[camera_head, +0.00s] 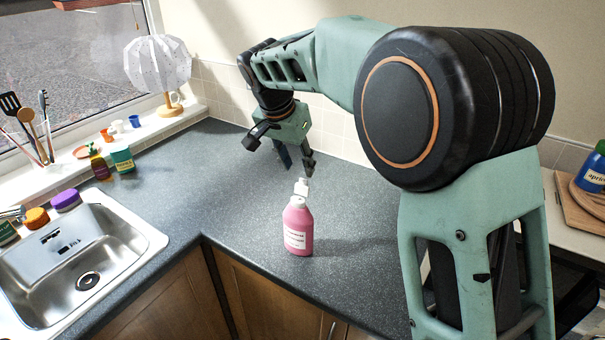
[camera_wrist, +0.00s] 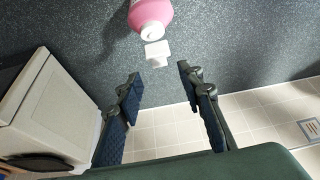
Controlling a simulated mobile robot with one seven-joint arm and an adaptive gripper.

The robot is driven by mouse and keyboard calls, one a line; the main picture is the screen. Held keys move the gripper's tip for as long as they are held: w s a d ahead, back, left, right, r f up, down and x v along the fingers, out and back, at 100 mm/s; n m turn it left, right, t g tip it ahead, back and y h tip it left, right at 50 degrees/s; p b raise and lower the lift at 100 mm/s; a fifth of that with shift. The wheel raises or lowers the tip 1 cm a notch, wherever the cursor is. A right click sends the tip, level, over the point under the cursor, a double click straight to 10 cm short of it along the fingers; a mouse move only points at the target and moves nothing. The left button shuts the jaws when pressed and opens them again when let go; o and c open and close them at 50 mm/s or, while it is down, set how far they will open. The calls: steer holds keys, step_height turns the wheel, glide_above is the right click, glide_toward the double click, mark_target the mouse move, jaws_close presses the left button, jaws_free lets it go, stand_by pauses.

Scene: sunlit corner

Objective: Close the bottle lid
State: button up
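The pink bottle (camera_head: 298,228) stands upright on the grey worktop near its front edge, with a white label facing the camera. Its white lid (camera_head: 301,187) sticks up at the top and looks flipped open. In the wrist view the bottle (camera_wrist: 152,12) is at the top edge, partly out of frame, and the lid (camera_wrist: 156,53) juts from its white neck towards my gripper. My gripper (camera_head: 297,168) is open and empty, above and behind the bottle, pointing down. In the wrist view the two fingers of my gripper (camera_wrist: 159,82) are apart, with the lid beyond their tips and not touching.
A metal sink (camera_head: 75,260) is at the left. A dark bottle (camera_head: 98,163) and a green tub (camera_head: 122,158) stand behind it. A lamp (camera_head: 158,70) and a utensil holder (camera_head: 42,150) are on the windowsill. The worktop around the bottle is clear; tiled wall lies behind.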

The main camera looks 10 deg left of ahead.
mark_target(303, 181)
steer(key=x, duration=0.5)
steer(key=shift+w+d+f+p, duration=0.1)
steer(key=shift+w+f+p, duration=0.1)
steer(key=shift+p, duration=0.2)
steer(key=shift+s, duration=0.1)
steer(key=c, duration=0.8)
steer(key=shift+c, duration=0.2)
steer(key=shift+f+b, duration=0.1)
steer(key=shift+b, duration=0.35)
